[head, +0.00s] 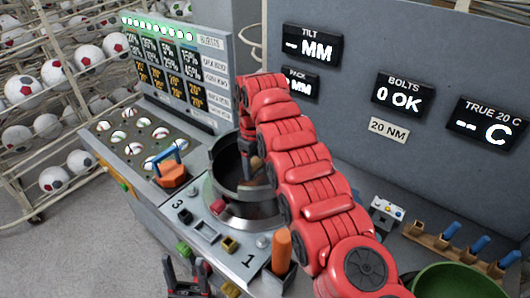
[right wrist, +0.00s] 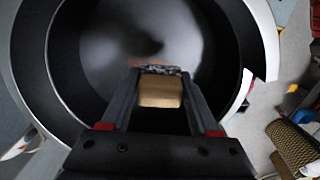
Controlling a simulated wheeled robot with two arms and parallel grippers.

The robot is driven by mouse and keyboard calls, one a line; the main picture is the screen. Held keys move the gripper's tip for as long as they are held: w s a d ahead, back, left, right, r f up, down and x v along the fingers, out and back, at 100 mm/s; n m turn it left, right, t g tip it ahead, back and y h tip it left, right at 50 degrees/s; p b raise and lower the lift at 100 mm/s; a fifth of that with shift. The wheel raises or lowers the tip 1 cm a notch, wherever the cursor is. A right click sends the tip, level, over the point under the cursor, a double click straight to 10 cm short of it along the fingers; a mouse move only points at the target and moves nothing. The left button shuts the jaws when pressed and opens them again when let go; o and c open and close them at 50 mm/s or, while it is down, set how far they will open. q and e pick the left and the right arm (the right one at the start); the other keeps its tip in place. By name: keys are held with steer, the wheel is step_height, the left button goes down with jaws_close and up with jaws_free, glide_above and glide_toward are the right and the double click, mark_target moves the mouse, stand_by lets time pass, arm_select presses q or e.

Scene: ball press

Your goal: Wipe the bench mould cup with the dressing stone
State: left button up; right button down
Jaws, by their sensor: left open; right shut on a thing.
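The bench mould cup (head: 228,168) is a dark round bowl set in the bench top. In the right wrist view the cup's dark wall (right wrist: 62,60) surrounds a grey, smeared-looking floor. My right gripper (right wrist: 160,88) is shut on a tan block, the dressing stone (right wrist: 160,96), and is inside the cup's opening. I cannot tell for certain whether the stone touches the cup's floor. In the head view my red right arm hides part of the cup, and the stone is hard to make out. My left gripper (head: 187,277) is open and empty at the bottom edge, in front of the bench.
A blue-handled orange tool (head: 172,173) stands left of the cup. An orange-handled item (head: 282,250) stands at the front right. A green bowl (head: 455,281) and a rack of blue-handled tools (head: 450,240) are at right. Ball racks (head: 60,75) stand at left.

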steer(key=shift+r, duration=1.25)
